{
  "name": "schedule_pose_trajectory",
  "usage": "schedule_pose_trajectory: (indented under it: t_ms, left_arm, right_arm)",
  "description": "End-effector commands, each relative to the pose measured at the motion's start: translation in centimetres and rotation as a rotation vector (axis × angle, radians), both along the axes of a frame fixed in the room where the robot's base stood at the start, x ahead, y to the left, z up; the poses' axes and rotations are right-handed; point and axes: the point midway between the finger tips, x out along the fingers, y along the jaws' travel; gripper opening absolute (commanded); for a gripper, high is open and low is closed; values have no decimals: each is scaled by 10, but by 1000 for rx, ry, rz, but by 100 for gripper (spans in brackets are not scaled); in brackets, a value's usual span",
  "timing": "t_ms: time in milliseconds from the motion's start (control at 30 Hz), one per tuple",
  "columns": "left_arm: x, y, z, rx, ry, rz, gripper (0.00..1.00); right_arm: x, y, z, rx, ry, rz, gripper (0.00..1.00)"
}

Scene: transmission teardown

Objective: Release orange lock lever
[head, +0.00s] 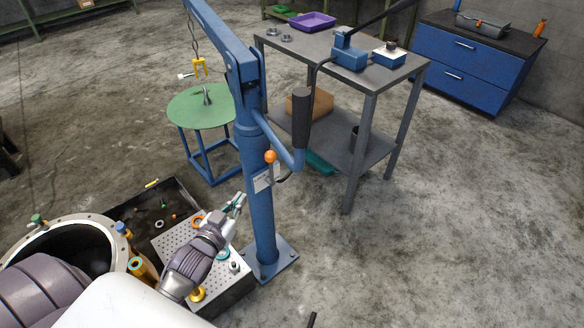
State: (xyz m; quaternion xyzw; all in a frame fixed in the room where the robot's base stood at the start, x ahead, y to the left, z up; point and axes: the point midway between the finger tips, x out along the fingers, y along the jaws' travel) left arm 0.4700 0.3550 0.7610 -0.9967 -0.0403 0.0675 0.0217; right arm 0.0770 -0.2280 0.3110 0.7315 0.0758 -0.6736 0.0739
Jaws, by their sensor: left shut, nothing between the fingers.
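The orange lock lever (270,157) shows as an orange ball knob on the front of the blue crane column (261,215), just above a white label. A blue handle arm with a dark grip (301,118) sticks out from the column to the right of the knob. My left gripper (238,201) is shut and empty, left of the column and below the knob. It is apart from the knob. My right gripper is not in view.
A perforated metal plate (172,241) with small parts and a large round housing (112,226) lie at lower left. A green round table (190,112) stands behind the column. A grey workbench (318,47) stands at the back. The floor at right is clear.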

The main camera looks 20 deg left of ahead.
Motion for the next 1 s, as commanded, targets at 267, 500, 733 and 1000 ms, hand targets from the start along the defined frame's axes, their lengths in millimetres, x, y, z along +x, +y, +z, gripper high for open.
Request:
schedule_pose_trajectory:
  t_ms: [267,500,733,1000]
  left_arm:
    - [1,1,17,4,-37,-4,0]
    - [5,1,17,4,-37,-4,0]
    - [36,3,14,5,-39,-4,0]
    - [95,8,8,4,-37,-3,0]
  right_arm:
    - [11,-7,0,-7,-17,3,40]
    - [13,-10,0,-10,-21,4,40]
    - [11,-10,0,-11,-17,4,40]
    - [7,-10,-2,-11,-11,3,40]
